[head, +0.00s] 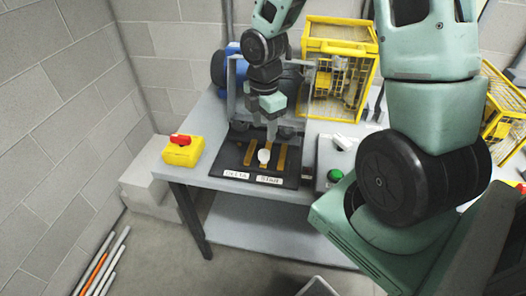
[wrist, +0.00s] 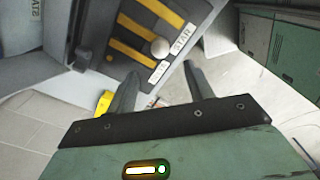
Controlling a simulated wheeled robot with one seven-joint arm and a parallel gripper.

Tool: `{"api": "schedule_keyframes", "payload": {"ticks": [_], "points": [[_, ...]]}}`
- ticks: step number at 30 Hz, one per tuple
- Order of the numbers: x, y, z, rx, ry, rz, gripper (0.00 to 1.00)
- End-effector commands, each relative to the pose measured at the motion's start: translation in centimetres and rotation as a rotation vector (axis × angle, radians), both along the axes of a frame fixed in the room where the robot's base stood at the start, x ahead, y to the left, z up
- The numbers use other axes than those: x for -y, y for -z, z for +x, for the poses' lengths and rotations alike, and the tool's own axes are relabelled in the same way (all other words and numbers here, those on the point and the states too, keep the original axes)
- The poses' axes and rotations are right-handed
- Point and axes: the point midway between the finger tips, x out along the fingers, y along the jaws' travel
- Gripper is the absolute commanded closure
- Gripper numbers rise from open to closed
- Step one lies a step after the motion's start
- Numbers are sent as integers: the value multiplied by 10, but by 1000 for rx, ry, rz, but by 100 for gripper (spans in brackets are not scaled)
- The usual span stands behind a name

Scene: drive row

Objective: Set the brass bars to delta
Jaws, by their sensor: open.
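The brass bars (head: 249,153) lie side by side on a black panel (head: 223,157) on the grey bench. They also show in the wrist view (wrist: 131,49). A white round knob (head: 264,156) sits at the label end of the middle bar. Below are the white DELTA label (head: 236,173) at left and the STAR label (head: 270,180) at right. My gripper (head: 271,128) is above the panel, in front of its far side, and hides part of the bars. In the wrist view my gripper's two fingers (wrist: 162,88) are apart with nothing between them.
A yellow box with a red switch (head: 183,150) stands left on the bench. A grey box with a green button (head: 335,175) is right of the panel. A grey frame (head: 233,90) rises around the panel's back. Yellow cages (head: 341,60) stand behind.

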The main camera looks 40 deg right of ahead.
Motion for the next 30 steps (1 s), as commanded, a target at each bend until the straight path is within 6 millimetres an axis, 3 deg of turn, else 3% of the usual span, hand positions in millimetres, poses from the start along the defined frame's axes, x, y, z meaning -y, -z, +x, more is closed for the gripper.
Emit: {"api": "schedule_keyframes", "payload": {"ticks": [6,12,18,27,30], "points": [[-1,48,-1,-5,-2,1,48],[-1,78,-1,-3,-2,0,48],[0,91,0,-1,0,0,48],[0,92,0,1,0,0,48],[0,92,0,0,0,0,76]]}}
